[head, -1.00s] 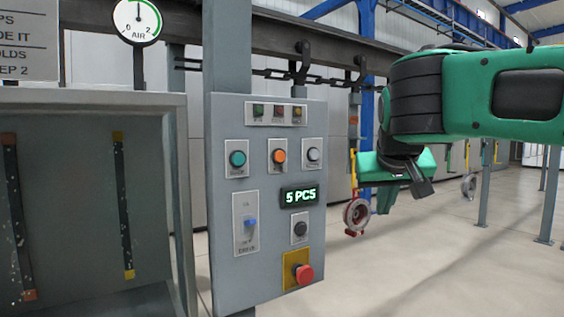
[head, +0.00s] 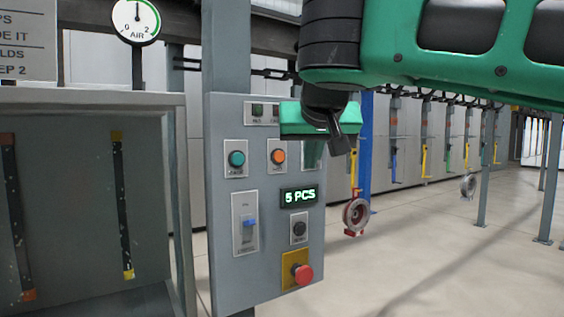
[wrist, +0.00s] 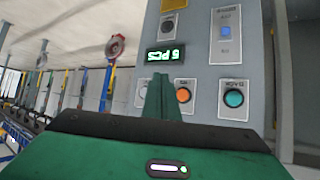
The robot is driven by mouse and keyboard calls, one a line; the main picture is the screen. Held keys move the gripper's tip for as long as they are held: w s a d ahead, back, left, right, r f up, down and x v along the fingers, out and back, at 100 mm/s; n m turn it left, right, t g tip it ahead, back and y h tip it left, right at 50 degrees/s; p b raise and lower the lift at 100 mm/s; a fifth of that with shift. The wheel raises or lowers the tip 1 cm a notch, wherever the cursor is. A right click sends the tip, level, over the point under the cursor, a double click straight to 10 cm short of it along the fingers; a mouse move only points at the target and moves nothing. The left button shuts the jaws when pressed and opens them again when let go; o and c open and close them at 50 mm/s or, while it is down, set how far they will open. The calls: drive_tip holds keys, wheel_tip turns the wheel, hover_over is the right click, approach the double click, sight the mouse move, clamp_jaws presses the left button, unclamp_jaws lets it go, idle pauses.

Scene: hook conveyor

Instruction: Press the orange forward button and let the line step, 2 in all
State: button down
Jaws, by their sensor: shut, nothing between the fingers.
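The orange forward button (head: 279,156) sits on the grey control panel (head: 222,278), between a teal button (head: 237,158) and a button at right that my gripper hides in the head view. The orange button also shows in the wrist view (wrist: 183,95). The panel display (head: 299,196) reads "5 PCS". My gripper (wrist: 160,98) is shut and empty. In the wrist view its tip is just beside the orange button. In the head view my green gripper body covers the panel's upper right. I see no contact with the orange button.
A red stop button (head: 302,274) on a yellow plate and a blue switch (head: 250,229) are lower on the panel. A red hook with a grey ring (head: 355,214) hangs right of the panel. A grey cabinet (head: 70,98) stands at left.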

sight(279, 157)
drive_tip(key=shift+w, duration=0.1)
drive_tip(key=shift+w+a, duration=0.8)
drive_tip(key=shift+w, duration=0.4)
drive_tip(key=shift+w+a, duration=0.85)
drive_tip(key=shift+w, duration=0.3)
drive_tip(key=shift+w+a, duration=0.8)
drive_tip(key=shift+w, duration=0.4)
drive_tip(key=shift+w+a, duration=0.2)
drive_tip(key=shift+a, duration=0.05)
